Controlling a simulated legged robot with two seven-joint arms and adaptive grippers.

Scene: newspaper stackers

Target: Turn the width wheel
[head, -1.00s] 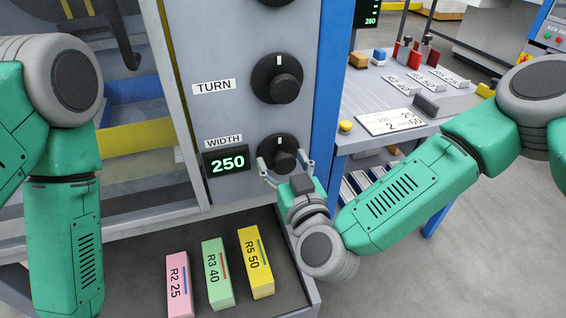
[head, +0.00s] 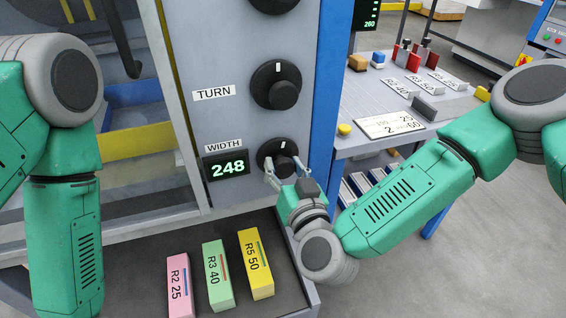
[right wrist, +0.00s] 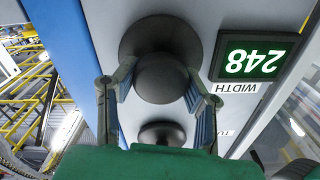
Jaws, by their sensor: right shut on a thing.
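The black width wheel (head: 272,153) is the lowest knob on the grey machine panel, beside a green display (head: 227,168) that reads 248. My right gripper (head: 288,176) is at the wheel, with its fingers on both sides of the wheel's round grip. In the right wrist view the wheel's grip (right wrist: 160,78) sits between the two fingers, and the display (right wrist: 254,57) appears upside down with 248. My right gripper is shut on it. My left arm hangs at the left of the head view; its gripper is out of the picture.
The turn knob (head: 275,85) is just above the width wheel. Pink (head: 179,285), green (head: 218,275) and yellow (head: 256,264) blocks lie on a dark shelf below the panel. A side table (head: 350,142) with small parts stands right of the blue post (head: 329,90).

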